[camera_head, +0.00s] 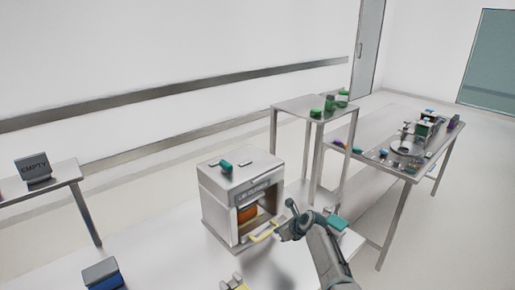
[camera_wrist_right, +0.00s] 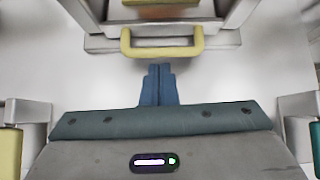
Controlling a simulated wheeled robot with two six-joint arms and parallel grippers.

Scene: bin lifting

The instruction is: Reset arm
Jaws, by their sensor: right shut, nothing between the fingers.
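My right arm (camera_head: 328,255) comes in from the bottom right of the head view and bends toward a white box-shaped machine. In the right wrist view, my right gripper (camera_wrist_right: 158,73) is shut, with its blue fingers together and nothing between them. The fingertips point at a yellow handle (camera_wrist_right: 163,50) and look a little apart from it. The handle also shows in the head view (camera_head: 263,232), low at the front of the machine (camera_head: 217,199). The gripper's fingers are hard to make out in the head view. My left gripper is not in view.
The machine's open front shows an orange thing (camera_head: 245,214) inside. A teal item (camera_head: 225,165) lies on its top. A taller table (camera_head: 300,108) with green items stands behind. A cluttered table (camera_head: 370,135) is at right.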

